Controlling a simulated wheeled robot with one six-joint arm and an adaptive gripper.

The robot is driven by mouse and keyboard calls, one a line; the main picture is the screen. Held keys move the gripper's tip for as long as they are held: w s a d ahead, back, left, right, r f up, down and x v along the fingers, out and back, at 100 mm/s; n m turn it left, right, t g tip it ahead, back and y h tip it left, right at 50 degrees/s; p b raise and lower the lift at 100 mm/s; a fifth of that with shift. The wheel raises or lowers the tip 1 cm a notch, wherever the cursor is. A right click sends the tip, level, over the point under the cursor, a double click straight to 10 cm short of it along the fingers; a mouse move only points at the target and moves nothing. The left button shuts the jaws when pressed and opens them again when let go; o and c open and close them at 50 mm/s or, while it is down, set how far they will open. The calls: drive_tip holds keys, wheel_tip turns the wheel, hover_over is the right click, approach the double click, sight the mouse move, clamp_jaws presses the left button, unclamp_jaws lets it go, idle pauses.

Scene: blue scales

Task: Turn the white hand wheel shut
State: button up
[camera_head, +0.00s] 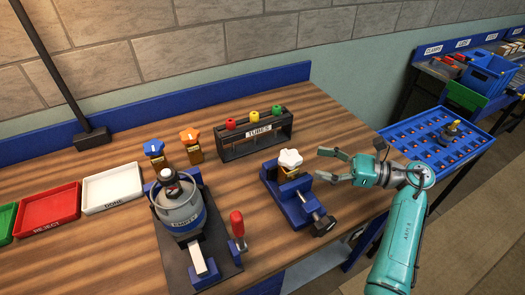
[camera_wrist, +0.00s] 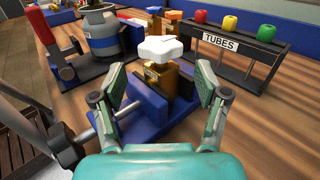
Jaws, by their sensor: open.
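The white hand wheel (camera_head: 290,158) sits on top of a brass valve body (camera_head: 288,173), which is held in a blue vise (camera_head: 296,195) on the wooden bench. The wheel also shows in the wrist view (camera_wrist: 161,48), upright above its brass body (camera_wrist: 166,77). My gripper (camera_head: 322,164) is open and comes from the right, with its fingers spread a little short of the wheel. In the wrist view my gripper (camera_wrist: 158,98) has one finger on each side of the vise in the picture, with the wheel ahead between and beyond the fingertips. Nothing is between the fingers' pads that I can see gripped.
Valves with blue (camera_head: 153,147) and orange (camera_head: 190,135) wheels stand behind left. A rack marked TUBES (camera_head: 257,134) is behind the vise. A grey EMPTY cylinder (camera_head: 178,212) in a fixture with a red-handled clamp (camera_head: 237,224) stands left. Bench is clear right of the rack.

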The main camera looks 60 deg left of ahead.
sight(281, 155)
drive_tip(key=x, duration=1.1)
drive_tip(key=shift+a, duration=0.1)
drive_tip(key=c, duration=1)
